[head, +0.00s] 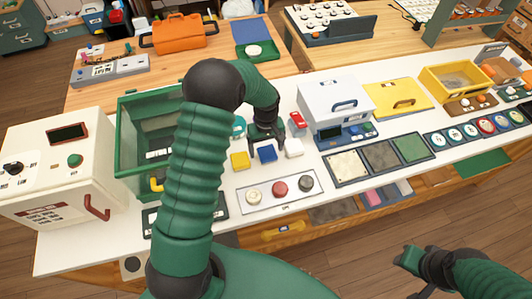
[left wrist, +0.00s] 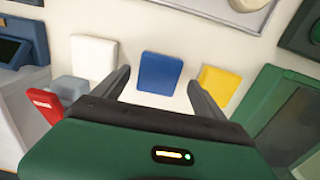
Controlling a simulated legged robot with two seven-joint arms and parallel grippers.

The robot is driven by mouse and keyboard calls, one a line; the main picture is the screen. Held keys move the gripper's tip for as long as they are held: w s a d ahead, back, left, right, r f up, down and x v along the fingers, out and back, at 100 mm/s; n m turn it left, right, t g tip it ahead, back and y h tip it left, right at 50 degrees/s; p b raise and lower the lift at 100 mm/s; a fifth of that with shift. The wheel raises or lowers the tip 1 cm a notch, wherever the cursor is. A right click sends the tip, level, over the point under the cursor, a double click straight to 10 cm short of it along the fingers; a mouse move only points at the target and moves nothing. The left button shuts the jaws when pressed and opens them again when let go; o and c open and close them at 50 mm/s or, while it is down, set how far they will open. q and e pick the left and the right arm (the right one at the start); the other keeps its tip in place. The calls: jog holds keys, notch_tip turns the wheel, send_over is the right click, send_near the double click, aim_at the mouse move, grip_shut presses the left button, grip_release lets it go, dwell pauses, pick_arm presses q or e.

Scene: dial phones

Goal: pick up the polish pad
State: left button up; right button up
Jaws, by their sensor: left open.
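Three small pads lie in a row on the white counter: yellow (head: 239,161), blue (head: 267,154) and white (head: 293,148). No label shows which one is the polish pad. My left gripper (head: 266,140) is open and empty, pointing down just behind the blue pad. In the left wrist view, the blue pad (left wrist: 160,73) appears between the two fingertips, apart from both. The white pad (left wrist: 94,58) is to its left and the yellow pad (left wrist: 219,86) to its right. My right gripper (head: 408,257) is at the lower right, away from the counter; its opening is unclear.
A green bin (head: 130,145) stands left, partly hidden by my left arm. A white box with a handle (head: 335,105) stands right of the pads. A red block (head: 297,121) is close behind the white pad. A plate with three round knobs (head: 247,208) lies in front.

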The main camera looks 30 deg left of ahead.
pick_arm(q)
jog(key=shift+d+f, duration=0.25)
jog(key=shift+f, duration=0.85)
jog(key=shift+w+d, duration=0.1)
jog(key=shift+a+f, duration=0.1)
jog(key=shift+a, duration=0.15)
jog(key=c, duration=1.3)
jog(key=shift+d, duration=0.1)
jog(key=shift+c, duration=0.9)
pick_arm(e)
jog(key=shift+d, duration=0.35)
pick_arm(q)
jog(key=shift+r, duration=0.75)
jog(key=shift+s+r+b, duration=0.2)
jog(key=shift+s+r, duration=0.05)
jog(key=shift+r, duration=0.3)
jog(key=shift+s+r+b, duration=0.2)
jog(key=shift+r, duration=0.3)
jog(key=s+d, duration=0.1)
jog(key=s, duration=0.4)
jog(key=s+d+r+b, duration=0.1)
jog(key=s, duration=0.4)
jog(key=s+d, duration=0.1)
jog(key=s, duration=0.4)
jog(key=shift+r, duration=0.25)
pick_arm(e)
jog(key=shift+s+x, duration=0.2)
jog(key=shift+x, duration=0.75)
